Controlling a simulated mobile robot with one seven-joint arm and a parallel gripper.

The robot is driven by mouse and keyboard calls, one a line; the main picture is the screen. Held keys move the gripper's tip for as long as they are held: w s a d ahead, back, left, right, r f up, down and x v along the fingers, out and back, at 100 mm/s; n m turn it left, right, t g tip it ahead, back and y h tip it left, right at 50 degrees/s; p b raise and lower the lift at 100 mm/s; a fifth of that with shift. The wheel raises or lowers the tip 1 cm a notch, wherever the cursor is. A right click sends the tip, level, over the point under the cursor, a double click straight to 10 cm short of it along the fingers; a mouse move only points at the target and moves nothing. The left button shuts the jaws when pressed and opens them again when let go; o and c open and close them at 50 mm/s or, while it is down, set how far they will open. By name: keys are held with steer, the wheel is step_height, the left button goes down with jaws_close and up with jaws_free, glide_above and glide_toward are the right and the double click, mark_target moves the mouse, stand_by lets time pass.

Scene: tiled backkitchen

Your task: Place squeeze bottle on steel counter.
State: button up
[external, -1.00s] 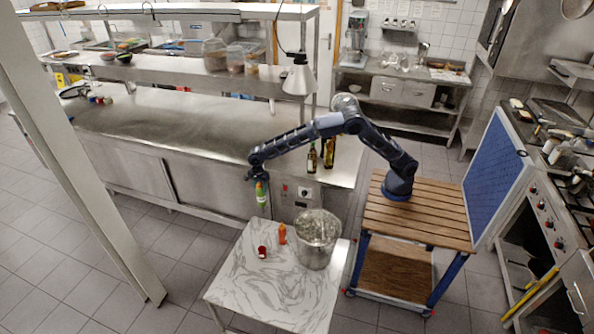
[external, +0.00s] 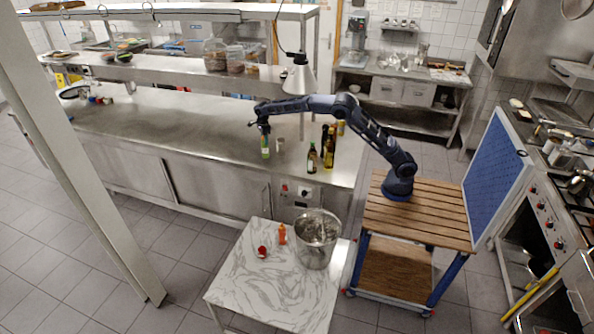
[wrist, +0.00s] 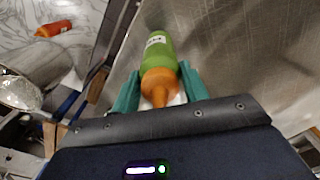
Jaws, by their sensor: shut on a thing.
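The squeeze bottle (external: 265,148) is green with an orange nozzle end, and its green body shows in the wrist view (wrist: 159,50). My gripper (external: 264,128) is shut on it, with teal fingers (wrist: 160,90) on either side of its orange end. The bottle hangs upright below my gripper. The steel counter (external: 180,122) is the long metal worktop behind it. The bottle appears over the counter's front part; whether its base touches the steel I cannot tell.
A marble-topped table (external: 250,290) in front carries a metal pot (external: 317,240), an orange bottle (external: 282,234) and a red item (external: 262,251).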

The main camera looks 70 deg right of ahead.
steer(key=shift+d, duration=0.4)
steer(key=shift+d+f, duration=0.1)
steer(key=shift+f, duration=2.35)
steer(key=o, duration=1.4)
steer(key=shift+r, duration=2.85)
steer(key=shift+r, duration=0.1)
